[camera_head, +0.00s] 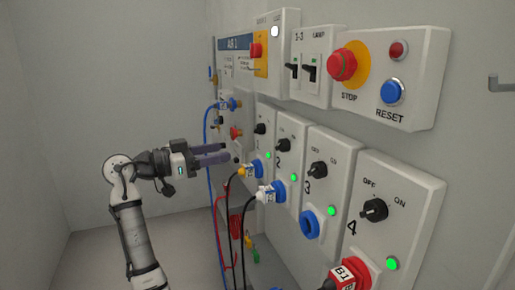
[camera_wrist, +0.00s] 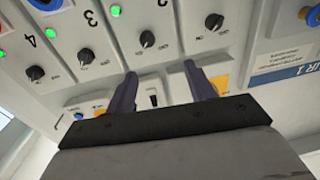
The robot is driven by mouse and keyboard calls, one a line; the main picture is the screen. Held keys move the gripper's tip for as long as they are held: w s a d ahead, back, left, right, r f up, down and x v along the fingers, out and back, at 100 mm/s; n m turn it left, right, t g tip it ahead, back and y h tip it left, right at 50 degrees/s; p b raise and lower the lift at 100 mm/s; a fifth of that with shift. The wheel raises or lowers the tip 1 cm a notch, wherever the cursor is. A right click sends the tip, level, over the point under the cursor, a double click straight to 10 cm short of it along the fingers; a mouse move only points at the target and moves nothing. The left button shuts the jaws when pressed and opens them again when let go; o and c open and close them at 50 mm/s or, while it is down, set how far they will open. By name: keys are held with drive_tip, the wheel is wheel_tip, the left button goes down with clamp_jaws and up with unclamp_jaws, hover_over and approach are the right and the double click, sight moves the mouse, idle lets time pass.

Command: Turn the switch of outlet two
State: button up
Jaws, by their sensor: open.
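Outlet two is a white panel (camera_head: 292,160) marked 2, with a black rotary switch (camera_head: 283,145) near its top. A green light (camera_head: 293,177) is lit below the switch, and a white plug (camera_head: 268,193) sits in its socket. My gripper (camera_head: 225,154) is open and empty, left of the outlet row and apart from it. In the wrist view, which is upside down, outlet two's switch (camera_wrist: 147,38) shows beyond my gripper's fingertips (camera_wrist: 160,72), not between them. Which mark the switch points to is too small to tell.
Outlets one (camera_head: 260,128), three (camera_head: 318,170) and four (camera_head: 374,210) have similar switches close by. Above stand a box with a red stop button (camera_head: 342,65) and blue reset button (camera_head: 392,91), and a toggle box (camera_head: 311,68). Cables hang below the plugs.

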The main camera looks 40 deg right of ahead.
sight(277, 147)
drive_tip(key=shift+m+g, duration=0.5)
drive_tip(key=shift+g, duration=0.2)
drive_tip(key=p+x, duration=0.1)
drive_tip(key=x, duration=0.4)
drive_tip(key=s+p+x, duration=0.1)
drive_tip(key=x, duration=0.4)
drive_tip(key=f+x, duration=0.1)
drive_tip(key=x, duration=0.4)
drive_tip(key=shift+s+p, duration=0.25)
drive_tip(key=shift+p, duration=0.15)
drive_tip(key=c, duration=1)
